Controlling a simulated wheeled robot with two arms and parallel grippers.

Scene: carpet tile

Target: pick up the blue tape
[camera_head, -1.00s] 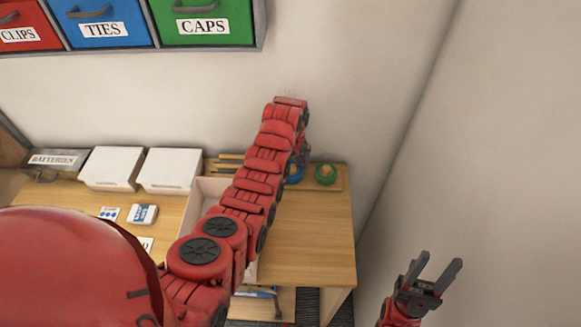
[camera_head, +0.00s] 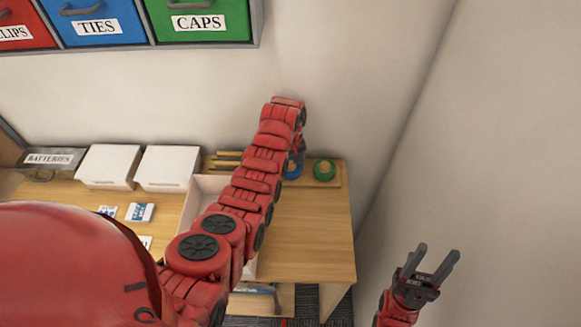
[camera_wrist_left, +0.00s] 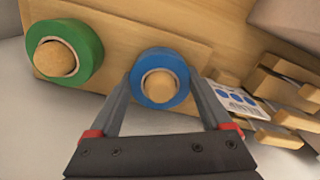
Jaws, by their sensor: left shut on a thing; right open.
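The blue tape (camera_wrist_left: 161,64) is a ring around a wooden peg on a wooden board in the left wrist view. In the head view a small part of the blue tape (camera_head: 292,170) shows beside my left arm. My left gripper (camera_wrist_left: 160,85) has a finger on each side of the blue tape and is shut on it. In the head view my left gripper is mostly hidden behind my own arm. My right gripper (camera_head: 437,262) is open and empty, well to the right of the desk.
A green tape (camera_wrist_left: 66,53) sits on another peg beside the blue one; it also shows in the head view (camera_head: 324,171). Wooden-handled tools (camera_wrist_left: 285,78) lie on the other side. The wall is close behind. The desk's right front (camera_head: 315,235) is clear.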

